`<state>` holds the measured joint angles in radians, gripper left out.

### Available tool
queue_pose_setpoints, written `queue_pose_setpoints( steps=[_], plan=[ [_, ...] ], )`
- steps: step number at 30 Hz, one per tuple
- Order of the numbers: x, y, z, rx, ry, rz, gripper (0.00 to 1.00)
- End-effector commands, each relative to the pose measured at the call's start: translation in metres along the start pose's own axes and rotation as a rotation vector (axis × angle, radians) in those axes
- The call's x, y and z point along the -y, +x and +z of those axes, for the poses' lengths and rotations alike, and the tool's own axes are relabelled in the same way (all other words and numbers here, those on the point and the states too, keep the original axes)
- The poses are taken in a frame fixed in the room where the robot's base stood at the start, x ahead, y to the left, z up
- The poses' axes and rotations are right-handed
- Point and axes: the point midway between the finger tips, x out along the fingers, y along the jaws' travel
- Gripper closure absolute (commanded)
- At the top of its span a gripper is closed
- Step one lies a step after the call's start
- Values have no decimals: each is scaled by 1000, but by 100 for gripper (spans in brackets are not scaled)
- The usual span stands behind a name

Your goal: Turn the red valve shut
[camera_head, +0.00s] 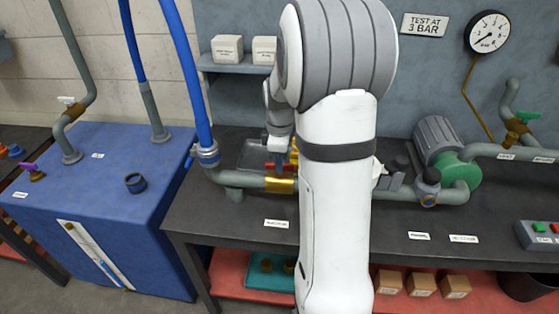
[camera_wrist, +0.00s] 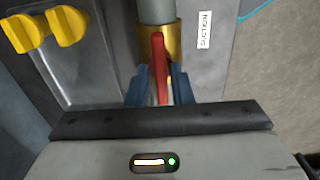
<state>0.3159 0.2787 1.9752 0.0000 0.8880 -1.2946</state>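The red valve handle (camera_wrist: 159,50) is a narrow lever in the wrist view. It lies roughly lengthwise over the brass valve body (camera_wrist: 172,48), in line with the grey pipe (camera_wrist: 157,10). My gripper (camera_wrist: 162,83) has a blue finger on each side of the lever, with a little space showing between lever and fingers, so it looks open around it. Whether a fingertip touches the lever is hard to tell. In the head view, part of the red handle (camera_head: 276,166) shows above the brass body (camera_head: 280,184). My arm hides much of the area there.
Yellow knobs (camera_wrist: 48,29) on a grey tray (camera_wrist: 92,75) lie left of the valve in the wrist view. A "SUCTION" label (camera_wrist: 204,30) is to its right. A blue hose (camera_head: 190,80) rises left of the valve. A green-fronted pump (camera_head: 458,168) stands on the dark bench (camera_head: 400,238).

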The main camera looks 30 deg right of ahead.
Motion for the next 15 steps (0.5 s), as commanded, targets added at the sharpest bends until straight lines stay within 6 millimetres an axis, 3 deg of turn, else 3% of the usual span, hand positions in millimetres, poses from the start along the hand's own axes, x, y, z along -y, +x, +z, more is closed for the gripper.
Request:
queue_pose_setpoints(
  steps=[7,15],
  plan=[
    [0,0,0,0,1,1,100],
    [0,-1,0,-1,7,2,100]
  ],
)
